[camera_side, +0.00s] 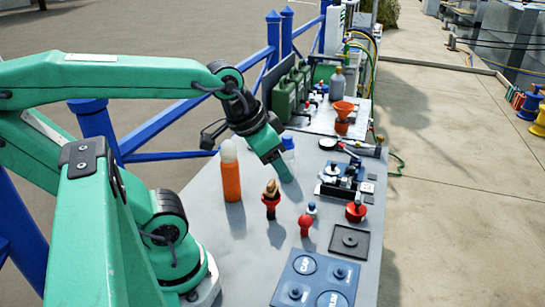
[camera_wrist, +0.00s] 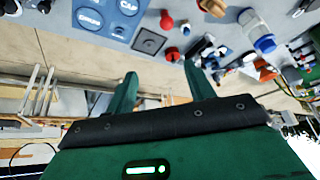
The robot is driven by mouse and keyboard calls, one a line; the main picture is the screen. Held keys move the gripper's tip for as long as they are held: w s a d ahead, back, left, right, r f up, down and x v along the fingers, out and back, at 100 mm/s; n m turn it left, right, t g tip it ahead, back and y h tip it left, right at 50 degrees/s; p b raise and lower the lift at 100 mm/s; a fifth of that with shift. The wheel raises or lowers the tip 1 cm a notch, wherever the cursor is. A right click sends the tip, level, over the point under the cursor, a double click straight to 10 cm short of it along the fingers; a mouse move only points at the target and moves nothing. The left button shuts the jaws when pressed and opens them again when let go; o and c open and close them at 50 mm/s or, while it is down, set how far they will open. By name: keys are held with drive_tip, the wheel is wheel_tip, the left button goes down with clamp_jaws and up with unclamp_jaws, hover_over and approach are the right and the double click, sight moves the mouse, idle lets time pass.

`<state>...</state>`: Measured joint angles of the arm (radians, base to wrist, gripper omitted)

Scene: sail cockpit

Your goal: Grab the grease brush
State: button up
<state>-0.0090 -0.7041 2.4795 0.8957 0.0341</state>
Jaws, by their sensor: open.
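A small upright piece with a tan, bristle-like top and a red lower part (camera_side: 270,197) stands on the grey bench; it looks like the grease brush, though I cannot be sure. A similar tan top shows at the upper edge of the wrist view (camera_wrist: 213,6), partly cut off. My gripper (camera_side: 284,170) hangs tilted down over the bench, behind and slightly right of this piece in the side view, apart from it. In the wrist view the two green fingers (camera_wrist: 160,72) are spread with nothing between them.
An orange bottle (camera_side: 231,182) stands left of the brush-like piece. A red knob (camera_side: 305,224), a blue labelled panel (camera_side: 317,279) and a black square plate (camera_side: 349,241) lie in front. A blue-capped clear bottle (camera_side: 289,146) is close behind my gripper. An orange funnel (camera_side: 343,109) stands farther back.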

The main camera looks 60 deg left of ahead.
drive_tip(key=m+g, duration=0.5)
drive_tip(key=m, duration=0.1)
hover_over(312, 203)
wheel_tip(312, 203, down, 16)
drive_tip(key=shift+d+r, duration=0.1)
drive_tip(key=shift+r, duration=0.1)
drive_tip(key=shift+w+f+m, duration=0.2)
drive_tip(key=shift+f+m, duration=0.1)
drive_tip(key=shift+f, duration=0.05)
drive_tip(key=shift+f, duration=0.1)
drive_tip(key=shift+f, duration=1.2)
drive_tip(key=shift+f, duration=0.1)
drive_tip(key=shift+s+f, duration=0.15)
drive_tip(key=shift+f, duration=2.35)
